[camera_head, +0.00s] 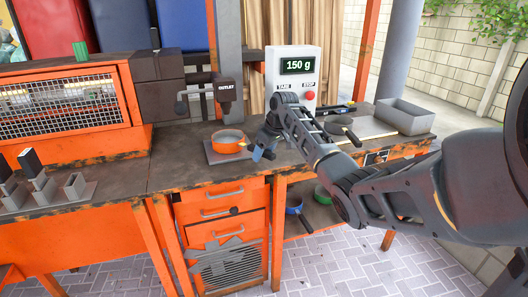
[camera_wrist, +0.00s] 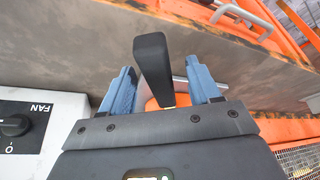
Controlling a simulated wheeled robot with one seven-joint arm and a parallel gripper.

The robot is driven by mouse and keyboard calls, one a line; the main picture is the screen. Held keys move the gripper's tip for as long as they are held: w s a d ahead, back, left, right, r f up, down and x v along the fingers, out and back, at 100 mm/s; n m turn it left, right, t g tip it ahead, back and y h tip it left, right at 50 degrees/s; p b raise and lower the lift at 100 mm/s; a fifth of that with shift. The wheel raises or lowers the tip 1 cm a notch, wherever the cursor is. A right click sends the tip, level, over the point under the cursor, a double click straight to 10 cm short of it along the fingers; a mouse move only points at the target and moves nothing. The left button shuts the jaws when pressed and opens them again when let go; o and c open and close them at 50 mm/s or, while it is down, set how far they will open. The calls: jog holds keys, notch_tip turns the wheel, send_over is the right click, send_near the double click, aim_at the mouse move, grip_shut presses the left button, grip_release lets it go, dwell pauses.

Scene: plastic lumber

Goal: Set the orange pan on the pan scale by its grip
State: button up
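The orange pan (camera_head: 229,140) sits on a dark grey plate (camera_head: 216,157) under a spout marked OUTLET. My gripper (camera_head: 262,150) is just right of the pan, at its grip side. In the wrist view a black upright grip (camera_wrist: 151,65) stands between the blue fingers of my gripper (camera_wrist: 163,90), which are apart, with a gap on the right. An orange patch shows at the grip's base; the rest of the pan is hidden there. A white box (camera_head: 294,91) reads 150 g. A pale flat plate (camera_head: 372,130) lies right of it, partly behind my arm.
A dark pan-like item (camera_head: 341,120) lies near the pale plate. A grey open bin (camera_head: 404,116) stands at the bench's right end. A box marked FAN (camera_wrist: 32,122) shows in the wrist view. An orange mesh cage (camera_head: 65,108) stands left. Bench is clear left of the pan.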

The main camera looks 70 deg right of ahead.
jog(key=v, duration=0.7)
jog(key=shift+s+a+r, duration=0.1)
jog(key=shift+s+r, duration=0.05)
jog(key=shift+r, duration=0.25)
